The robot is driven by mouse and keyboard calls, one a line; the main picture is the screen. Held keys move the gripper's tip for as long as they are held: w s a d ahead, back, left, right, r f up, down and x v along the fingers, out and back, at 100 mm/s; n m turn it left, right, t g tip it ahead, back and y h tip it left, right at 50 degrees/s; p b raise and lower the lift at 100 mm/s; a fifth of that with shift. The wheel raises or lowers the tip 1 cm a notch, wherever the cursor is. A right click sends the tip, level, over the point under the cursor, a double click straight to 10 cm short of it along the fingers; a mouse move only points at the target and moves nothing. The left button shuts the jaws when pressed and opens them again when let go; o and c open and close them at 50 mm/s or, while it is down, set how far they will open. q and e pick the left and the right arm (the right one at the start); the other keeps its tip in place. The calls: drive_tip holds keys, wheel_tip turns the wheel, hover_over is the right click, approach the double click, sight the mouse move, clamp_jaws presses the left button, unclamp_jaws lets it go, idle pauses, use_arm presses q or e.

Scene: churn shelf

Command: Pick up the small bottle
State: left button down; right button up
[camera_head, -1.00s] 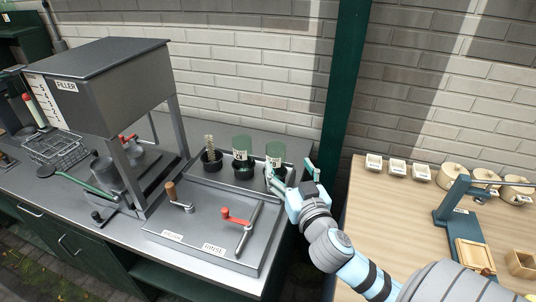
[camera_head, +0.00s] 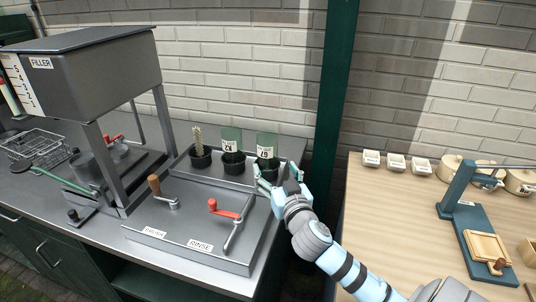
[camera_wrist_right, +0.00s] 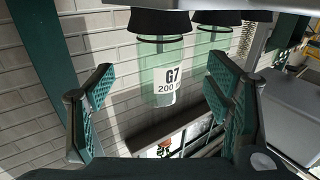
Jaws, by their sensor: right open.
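Two green see-through bottles with white labels stand in black cups on the rinse station, the left bottle (camera_head: 232,142) and the right bottle (camera_head: 267,142). They look alike in size in the head view. My right gripper (camera_head: 278,180) is open and empty, close in front of the right bottle. In the right wrist view, which shows things upside down, a bottle labelled G7 200 (camera_wrist_right: 162,72) lies ahead, between the directions of my open fingers (camera_wrist_right: 160,105), and looks apart from them. The other bottle (camera_wrist_right: 213,42) is partly behind it. My left gripper is out of view.
A brush (camera_head: 198,142) stands in a cup left of the bottles. The station has a red-handled lever (camera_head: 222,210) and a brown knob (camera_head: 154,185) in front. The filler (camera_head: 95,80) stands at the left. A green post (camera_head: 335,100) rises close right of my gripper.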

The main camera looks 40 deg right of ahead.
drive_tip(key=x, duration=0.4)
drive_tip(key=r+x, duration=0.1)
drive_tip(key=x, duration=0.2)
drive_tip(key=shift+d+r, duration=0.1)
drive_tip(key=shift+w+d, duration=0.1)
drive_tip(key=shift+w, duration=0.4)
drive_tip(key=c, duration=1.4)
wheel_tip(320, 180, up, 20)
drive_tip(key=p, duration=0.6)
wheel_tip(320, 180, up, 13)
drive_tip(key=p, duration=1.2)
hover_over(270, 157)
drive_tip(key=x, duration=0.3)
